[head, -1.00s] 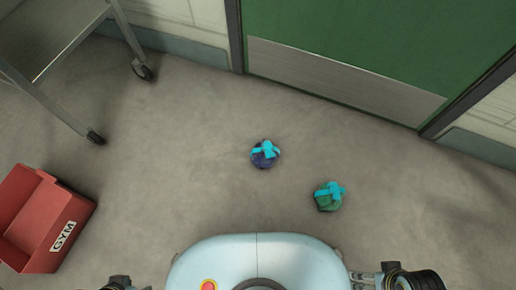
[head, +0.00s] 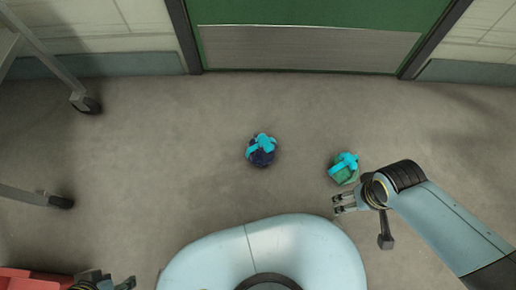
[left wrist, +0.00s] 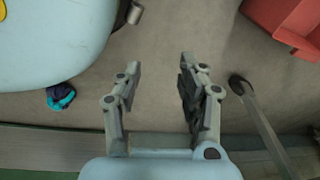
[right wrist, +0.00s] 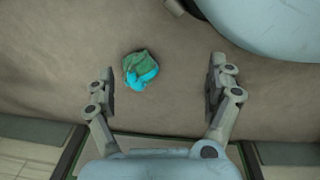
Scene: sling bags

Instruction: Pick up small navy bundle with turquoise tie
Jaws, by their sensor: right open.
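The small navy bundle with a turquoise tie (head: 262,155) sits on the floor, in front of my body in the head view. It also shows at the left of the left wrist view (left wrist: 60,93), beside my body. My right gripper (head: 340,204) is open and empty, to the right of the navy bundle and just below a green bundle in the head view. It shows open in the right wrist view too (right wrist: 162,72). My left gripper (left wrist: 160,75) is open and empty, away from the navy bundle; only part of it shows at the head view's bottom left.
The green bundle with a turquoise tie (head: 341,173) lies right of the navy one; it also shows in the right wrist view (right wrist: 138,65). A red bin (head: 30,280) and wheeled cart (head: 60,75) stand left. A green door (head: 310,15) is behind. Floor between is clear.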

